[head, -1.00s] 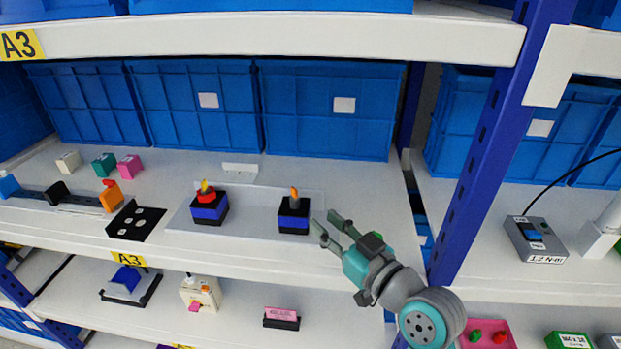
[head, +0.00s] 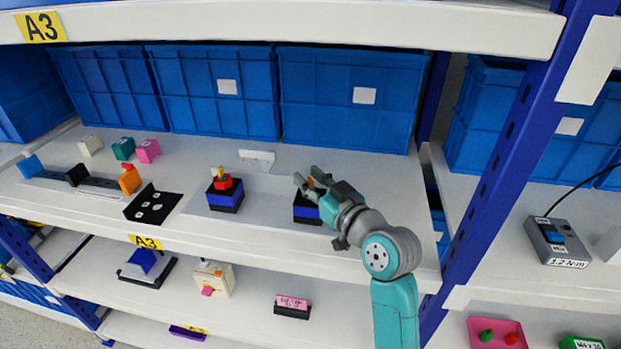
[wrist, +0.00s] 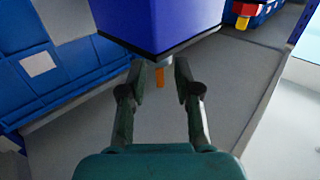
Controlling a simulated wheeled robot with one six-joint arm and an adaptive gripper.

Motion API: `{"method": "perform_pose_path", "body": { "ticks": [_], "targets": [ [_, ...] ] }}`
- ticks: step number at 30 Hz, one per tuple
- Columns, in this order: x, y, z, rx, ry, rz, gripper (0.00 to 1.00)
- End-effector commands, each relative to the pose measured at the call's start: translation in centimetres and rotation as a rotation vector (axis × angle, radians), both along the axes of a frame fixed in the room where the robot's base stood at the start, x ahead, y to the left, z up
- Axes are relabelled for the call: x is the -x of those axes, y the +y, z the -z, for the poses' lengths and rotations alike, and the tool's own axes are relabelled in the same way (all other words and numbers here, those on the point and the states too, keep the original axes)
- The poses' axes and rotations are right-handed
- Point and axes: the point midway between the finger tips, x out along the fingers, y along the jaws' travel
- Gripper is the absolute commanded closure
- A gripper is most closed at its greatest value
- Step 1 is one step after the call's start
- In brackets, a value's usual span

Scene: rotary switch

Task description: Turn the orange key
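The orange key (wrist: 159,77) stands out from a blue-and-black switch box (head: 306,208) on the shelf. In the head view the key is largely hidden by my gripper (head: 308,179), with only a bit of orange showing. In the wrist view my gripper (wrist: 160,82) is open, one finger on each side of the key, with gaps visible between the fingers and the key. The box (wrist: 160,22) fills the top of the wrist view.
A second blue switch box (head: 225,196) with a red and yellow knob stands to the left. A black plate (head: 153,205) lies farther left. Blue bins (head: 345,105) line the back. A blue shelf post (head: 500,160) rises to the right.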

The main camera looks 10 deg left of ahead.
Motion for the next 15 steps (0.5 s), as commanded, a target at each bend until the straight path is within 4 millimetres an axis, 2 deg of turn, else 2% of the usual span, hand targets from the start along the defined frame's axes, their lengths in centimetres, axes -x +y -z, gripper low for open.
{"method": "perform_pose_path", "body": {
  "ticks": [9, 13, 15],
  "targets": [
    [-0.18, 0.16, -0.04, -0.001, -0.001, 0.000, 0.68],
    [-0.17, 0.16, -0.03, -0.001, -0.001, 0.000, 1.00],
    [-0.17, 0.16, -0.03, 0.000, 0.000, 0.000, 1.00]
  ]
}}
